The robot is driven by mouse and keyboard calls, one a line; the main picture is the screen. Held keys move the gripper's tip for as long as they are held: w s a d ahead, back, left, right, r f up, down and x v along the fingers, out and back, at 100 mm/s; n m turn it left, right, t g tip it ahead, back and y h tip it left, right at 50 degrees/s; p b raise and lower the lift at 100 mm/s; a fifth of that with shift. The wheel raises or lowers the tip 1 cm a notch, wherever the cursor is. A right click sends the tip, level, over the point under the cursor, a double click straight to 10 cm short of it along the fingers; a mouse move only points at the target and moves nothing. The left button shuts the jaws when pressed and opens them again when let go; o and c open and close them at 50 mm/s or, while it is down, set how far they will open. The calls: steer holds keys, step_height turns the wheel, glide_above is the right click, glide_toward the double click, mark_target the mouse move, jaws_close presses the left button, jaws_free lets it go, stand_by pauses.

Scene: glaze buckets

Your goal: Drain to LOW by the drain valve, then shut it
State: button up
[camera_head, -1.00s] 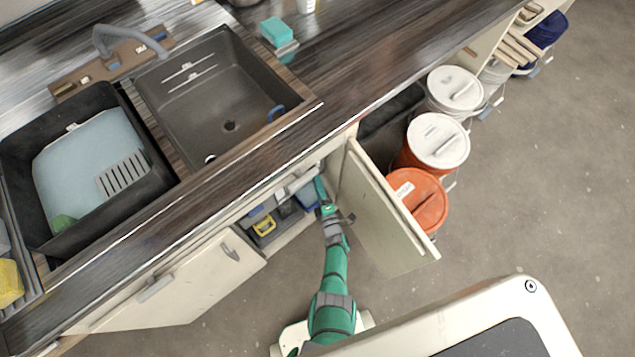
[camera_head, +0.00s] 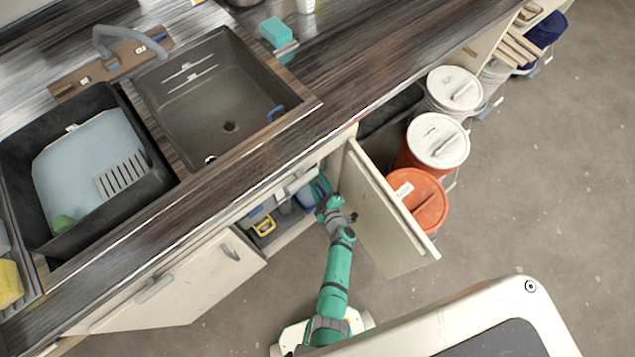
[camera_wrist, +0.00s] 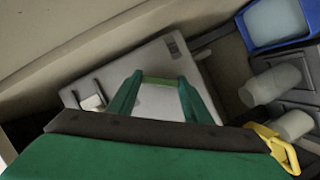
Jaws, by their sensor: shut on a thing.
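My gripper (camera_wrist: 161,80) reaches into the open cabinet under the sink. In the wrist view its two green fingers stand apart with a narrow pale green bar (camera_wrist: 164,81) between their tips, and it is shut on this bar. Whether the bar is the drain valve's handle I cannot tell. Behind it is a pale grey box-like body (camera_wrist: 158,103) with dark slots and a small white block (camera_wrist: 92,102) at its left. In the head view my gripper (camera_head: 322,188) is partly hidden by the counter edge and cabinet. No level mark can be read.
An open cabinet door (camera_head: 380,215) stands close right of my arm; another door (camera_head: 175,285) stands left. Blue (camera_wrist: 272,22) and yellow (camera_wrist: 272,145) items are in the cabinet. Orange (camera_head: 422,200) and white-lidded (camera_head: 438,140) buckets stand beyond the right door. The sink (camera_head: 215,95) is above.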

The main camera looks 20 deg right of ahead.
steer(key=m+y, duration=0.1)
steer(key=m, duration=0.1)
steer(key=m+g+y, duration=0.1)
steer(key=m, duration=0.1)
steer(key=shift+w+d+r+g, duration=0.1)
steer(key=shift+r+g, duration=0.05)
steer(key=shift+g, duration=0.15)
steer(key=m+g+y, duration=0.1)
steer(key=m+y, duration=0.1)
steer(key=m, duration=0.1)
steer(key=shift+w+d+r+m, duration=0.1)
steer(key=shift+m, duration=0.2)
steer(key=shift+y, duration=0.3)
steer(key=o, duration=1.1)
steer(key=shift+c, duration=0.2)
steer(key=s+a+r, duration=0.4)
steer(key=s+r, duration=0.9)
steer(key=shift+s, duration=0.25)
